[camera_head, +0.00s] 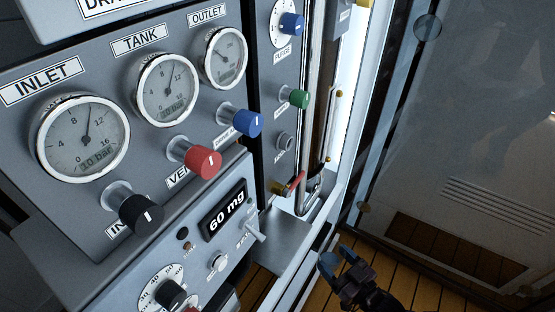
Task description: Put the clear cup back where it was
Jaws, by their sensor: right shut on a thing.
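My right gripper (338,260) is at the bottom, right of the middle, in the head view. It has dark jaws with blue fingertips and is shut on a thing. The thing is most likely the clear cup, but its outline cannot be made out between the fingertips. The gripper is over the wooden floor, to the right of and below the grey ledge (278,243) at the foot of the panel. A small tap with a red lever (297,181) is above this ledge. No cup shows on the visible part of the ledge. My left gripper is not in view.
The grey panel (90,215) fills the left, with INLET, TANK and OUTLET gauges. Black (141,214), red (203,162), blue (248,124) and green (299,98) knobs stick out. A display (225,210) reads 60 mg. A glass pane (470,120) stands at right.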

